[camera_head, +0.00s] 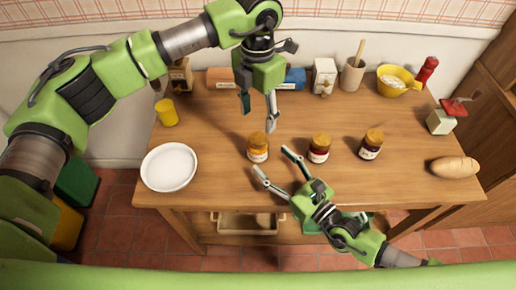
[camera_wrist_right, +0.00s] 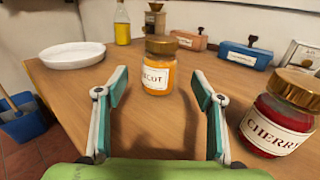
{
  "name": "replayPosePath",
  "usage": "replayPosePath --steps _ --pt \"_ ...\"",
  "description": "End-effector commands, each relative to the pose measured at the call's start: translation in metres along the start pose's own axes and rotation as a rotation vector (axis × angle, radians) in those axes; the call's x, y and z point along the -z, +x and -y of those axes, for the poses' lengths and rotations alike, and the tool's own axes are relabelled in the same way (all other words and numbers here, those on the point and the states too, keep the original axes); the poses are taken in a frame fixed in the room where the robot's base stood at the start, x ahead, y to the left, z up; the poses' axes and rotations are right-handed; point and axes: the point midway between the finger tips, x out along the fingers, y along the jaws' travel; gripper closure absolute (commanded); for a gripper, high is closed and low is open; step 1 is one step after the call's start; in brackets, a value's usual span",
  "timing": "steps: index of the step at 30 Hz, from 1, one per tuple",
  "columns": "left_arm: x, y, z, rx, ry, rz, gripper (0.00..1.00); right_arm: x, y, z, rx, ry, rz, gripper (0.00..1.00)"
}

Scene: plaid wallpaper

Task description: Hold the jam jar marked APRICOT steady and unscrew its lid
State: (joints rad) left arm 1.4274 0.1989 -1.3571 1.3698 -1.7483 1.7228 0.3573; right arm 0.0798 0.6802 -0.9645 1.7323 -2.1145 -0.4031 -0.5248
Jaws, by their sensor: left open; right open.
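The apricot jam jar (camera_head: 257,149) stands upright on the table with its gold lid on. In the right wrist view this jar (camera_wrist_right: 158,68) shows orange jam and a label partly reading "COT". My right gripper (camera_head: 272,163) is open in front of the jar, and the jar stands beyond its fingertips, between their lines. My left gripper (camera_head: 258,113) is open and points down above and behind the jar, not touching it. The cherry jar (camera_head: 319,148) stands to the right of the apricot jar; its label reads CHERRY in the right wrist view (camera_wrist_right: 277,122).
A third, dark jar (camera_head: 371,144) stands further right. A white plate (camera_head: 169,167) lies on the left and a yellow bottle (camera_head: 166,113) stands behind it. Bread (camera_head: 455,167) lies at the right. Boxes, a yellow bowl (camera_head: 397,81) and a grinder (camera_head: 441,122) line the back and right.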

Motion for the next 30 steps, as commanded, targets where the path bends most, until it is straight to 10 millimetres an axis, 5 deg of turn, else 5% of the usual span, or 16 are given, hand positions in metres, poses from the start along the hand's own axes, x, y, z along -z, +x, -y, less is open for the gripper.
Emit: replayPosePath --steps 10,24,30 --pt "0.000 0.000 0.000 0.001 0.000 0.000 0.50 -0.001 0.059 0.000 0.001 -0.001 0.002 0.38" --pt "0.000 0.000 0.000 0.001 0.000 0.000 0.50 0.000 0.071 0.000 0.000 0.000 -0.001 0.38" --pt "0.000 0.000 0.000 0.001 0.000 0.000 0.50 0.000 0.071 0.000 0.000 0.000 -0.001 0.87"
